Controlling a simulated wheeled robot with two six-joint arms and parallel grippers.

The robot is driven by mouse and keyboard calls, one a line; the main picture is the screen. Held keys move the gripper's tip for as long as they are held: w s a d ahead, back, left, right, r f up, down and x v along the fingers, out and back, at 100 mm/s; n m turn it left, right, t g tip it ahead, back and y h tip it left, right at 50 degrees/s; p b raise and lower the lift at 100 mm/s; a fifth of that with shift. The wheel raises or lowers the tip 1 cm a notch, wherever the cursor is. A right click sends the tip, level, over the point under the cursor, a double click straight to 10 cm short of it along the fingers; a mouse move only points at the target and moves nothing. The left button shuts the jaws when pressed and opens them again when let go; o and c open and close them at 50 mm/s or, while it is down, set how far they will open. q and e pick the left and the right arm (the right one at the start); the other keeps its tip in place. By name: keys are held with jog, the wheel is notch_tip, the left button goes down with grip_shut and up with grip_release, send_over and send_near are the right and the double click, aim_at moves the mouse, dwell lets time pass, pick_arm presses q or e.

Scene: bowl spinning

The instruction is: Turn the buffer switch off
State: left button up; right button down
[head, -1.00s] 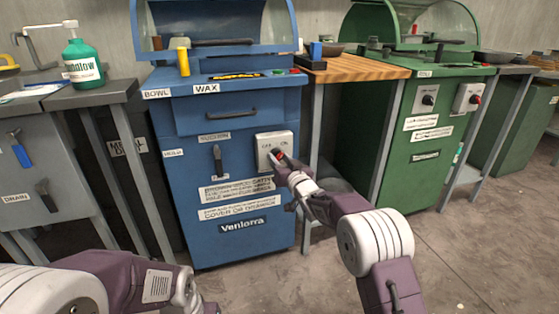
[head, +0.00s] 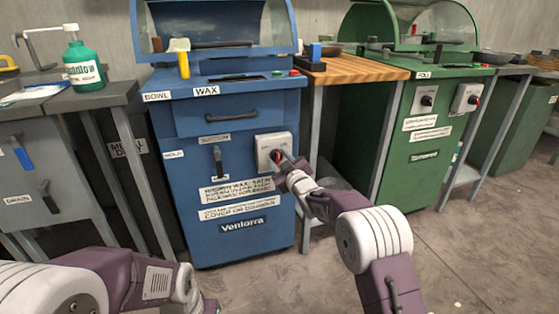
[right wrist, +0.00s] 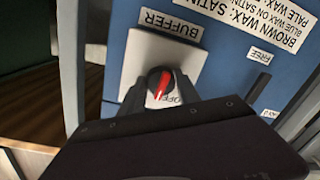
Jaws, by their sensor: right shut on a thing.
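The buffer switch is a grey-white box (head: 267,143) on the front of the blue Venlorra cabinet (head: 235,250). In the right wrist view its BUFFER label (right wrist: 171,25) and its dark round knob with a red pointer (right wrist: 160,84) show. The pointer runs nearly up and down in that view, its lower end close to the partly hidden OFF mark. My right gripper (head: 280,158) is shut on the knob, its fingers on either side. My left arm is low at the left of the head view; its fingers are out of sight.
A second cabinet, green (head: 410,180), stands to the right with its own switches. A wooden-topped bench (head: 355,68) stands between them. A green bottle (head: 83,65) stands on the grey table at the left. Open floor lies at the front right.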

jog(key=n, duration=0.4)
jog(key=shift+b, duration=0.4)
jog(key=shift+n+h+b, duration=0.4)
jog(key=shift+n+b, duration=0.35)
jog(key=shift+n, duration=1.85)
jog(key=shift+r, duration=0.1)
jog(key=c, duration=0.9)
grip_release()
jog(key=shift+s+r, duration=0.1)
jog(key=shift+s+d, duration=0.1)
jog(key=shift+s, duration=0.15)
jog(key=p+v, duration=0.4)
jog(key=v, duration=0.4)
jog(key=shift+s, duration=0.2)
